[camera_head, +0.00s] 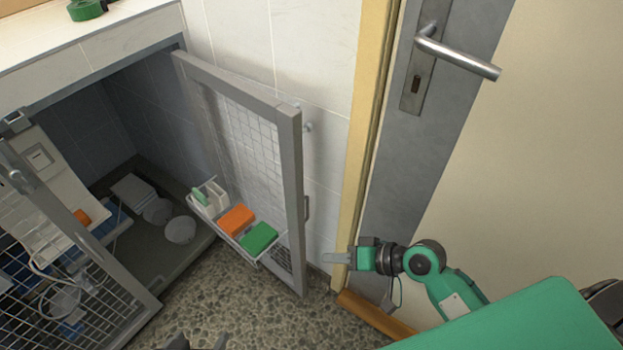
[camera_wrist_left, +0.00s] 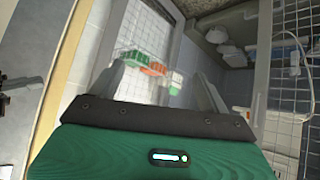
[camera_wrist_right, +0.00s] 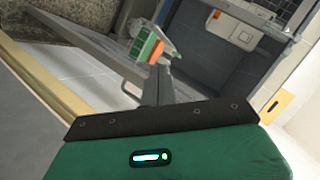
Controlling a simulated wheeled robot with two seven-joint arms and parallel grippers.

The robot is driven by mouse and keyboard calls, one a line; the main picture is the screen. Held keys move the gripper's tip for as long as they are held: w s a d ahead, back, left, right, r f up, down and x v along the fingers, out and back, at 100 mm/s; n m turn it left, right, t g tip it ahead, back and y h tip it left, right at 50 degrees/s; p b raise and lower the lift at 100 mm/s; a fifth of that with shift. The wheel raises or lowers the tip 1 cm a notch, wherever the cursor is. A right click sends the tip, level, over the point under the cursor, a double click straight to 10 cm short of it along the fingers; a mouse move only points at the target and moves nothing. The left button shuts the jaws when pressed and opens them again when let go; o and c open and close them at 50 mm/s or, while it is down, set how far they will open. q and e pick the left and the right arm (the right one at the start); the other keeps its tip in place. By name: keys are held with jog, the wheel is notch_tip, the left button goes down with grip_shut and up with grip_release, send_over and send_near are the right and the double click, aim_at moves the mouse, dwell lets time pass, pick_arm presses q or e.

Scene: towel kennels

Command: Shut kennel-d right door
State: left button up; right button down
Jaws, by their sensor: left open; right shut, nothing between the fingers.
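The right kennel door (camera_head: 293,190) is a grey-framed mesh panel. It stands swung wide open near the tiled wall, with a wire rack on its inner side and a handle on its outer edge. It also shows in the left wrist view (camera_wrist_left: 174,22) and in the right wrist view (camera_wrist_right: 100,53). My right gripper (camera_head: 328,258) is shut and empty, to the right of the door's free edge; its fingers also show in the right wrist view (camera_wrist_right: 158,82). My left gripper (camera_wrist_left: 158,88) is open and empty; only dark tips show at the head view's bottom edge.
The rack holds orange (camera_head: 236,219) and green (camera_head: 259,238) blocks. The left mesh door (camera_head: 75,240) is also open. Bowls (camera_head: 180,230) stand inside the kennel. A room door with a lever handle (camera_head: 460,58) is at the right. Speckled floor (camera_head: 225,290) lies clear between.

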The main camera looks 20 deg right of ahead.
jog(key=w+d+r+m+t+y, duration=0.3)
jog(key=w+d+r+m+t, duration=0.2)
jog(key=w+d+r+m, duration=0.4)
pick_arm(q)
jog(key=shift+w+d+r+t+h+p, duration=0.15)
jog(key=shift+d+r+t+h+p, duration=0.2)
jog(key=shift+d+r, duration=0.35)
jog(key=shift+w+d+r+t+h+p, duration=0.1)
jog(key=shift+d+r+t+h+p, duration=0.15)
jog(key=shift+d+r+p, duration=0.4)
pick_arm(e)
jog(key=w+a+n, duration=0.1)
jog(key=w+a, duration=0.7)
jog(key=a, duration=0.1)
jog(key=shift+r, duration=0.4)
pick_arm(q)
jog(key=shift+a+r, duration=0.15)
jog(key=shift+r, duration=0.05)
pick_arm(e)
jog(key=shift+a, duration=0.1)
